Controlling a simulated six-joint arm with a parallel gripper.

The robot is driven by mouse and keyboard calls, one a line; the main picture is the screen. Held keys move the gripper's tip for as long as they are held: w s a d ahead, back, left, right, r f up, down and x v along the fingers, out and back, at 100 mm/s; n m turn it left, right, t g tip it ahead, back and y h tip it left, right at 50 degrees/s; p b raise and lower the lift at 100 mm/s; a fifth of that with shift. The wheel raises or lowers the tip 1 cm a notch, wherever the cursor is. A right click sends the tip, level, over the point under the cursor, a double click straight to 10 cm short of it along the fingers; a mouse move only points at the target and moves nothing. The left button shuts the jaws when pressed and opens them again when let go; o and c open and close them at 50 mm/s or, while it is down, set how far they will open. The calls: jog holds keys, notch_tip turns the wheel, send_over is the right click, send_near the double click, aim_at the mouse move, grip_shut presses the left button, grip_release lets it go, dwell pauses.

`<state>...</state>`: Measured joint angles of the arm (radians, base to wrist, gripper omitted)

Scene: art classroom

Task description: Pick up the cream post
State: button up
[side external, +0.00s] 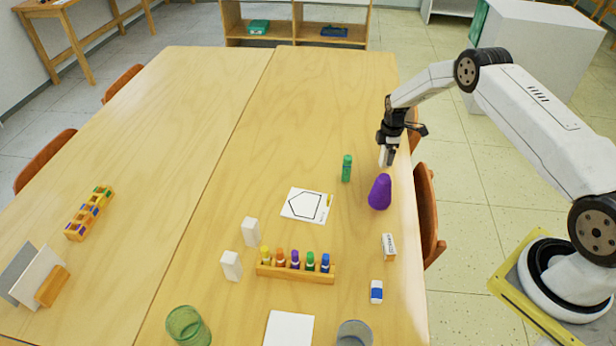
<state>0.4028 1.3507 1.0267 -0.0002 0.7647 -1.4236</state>
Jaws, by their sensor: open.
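My gripper (388,151) is at the right edge of the table, pointing down with its jaws open. A narrow pale upright piece (383,155) shows right at its fingertips. It looks like the cream post, but it is small and partly covered, so I cannot tell it surely from a finger or whether the jaws touch it. Two other pale upright blocks, one (250,232) behind the other (231,265), stand left of the marker rack, well away from my gripper.
A green stick (347,168) and a purple rounded object (380,192) stand close to my gripper. The table's far part is clear.

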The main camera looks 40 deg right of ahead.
dwell(0.3)
grip_shut()
jog(key=shift+r, duration=0.2)
jog(key=shift+r, duration=0.85)
jog(key=s+a+r, duration=0.2)
jog(key=s+r, duration=0.3)
jog(key=s, duration=0.1)
jog(key=s+a+r, duration=0.2)
jog(key=s+r, duration=0.4)
jog(key=s, duration=0.1)
jog(key=shift+a, duration=0.35)
jog(key=shift+s, duration=0.1)
